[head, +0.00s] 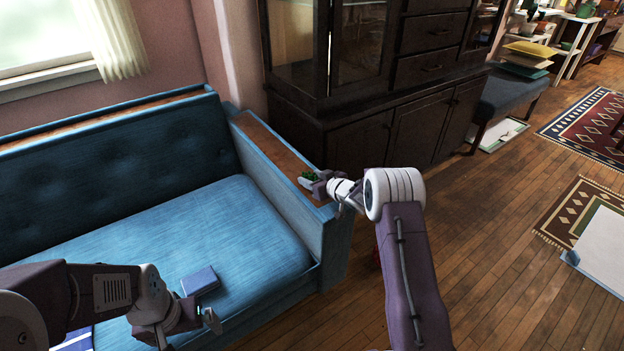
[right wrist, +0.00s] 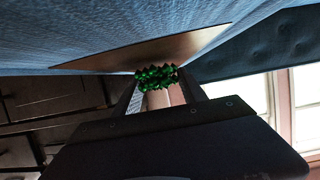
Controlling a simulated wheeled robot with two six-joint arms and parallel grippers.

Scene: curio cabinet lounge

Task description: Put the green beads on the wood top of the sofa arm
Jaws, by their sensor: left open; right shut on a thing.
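The green beads (right wrist: 157,76) are between the fingertips of my right gripper (right wrist: 160,92), which is shut on them. In the head view the beads (head: 309,176) and my right gripper (head: 318,183) are at the front end of the sofa arm's wood top (head: 270,143). The wood top (right wrist: 150,50) also shows close by the beads in the right wrist view. I cannot tell whether the beads touch the wood. My left gripper (head: 210,328) is open and empty over the front of the blue sofa seat.
A blue book-like block (head: 199,281) lies on the sofa seat (head: 200,230) near my left gripper. A dark cabinet (head: 390,110) stands behind the sofa arm. The rest of the wood top looks clear. Open wood floor (head: 480,250) lies to the right.

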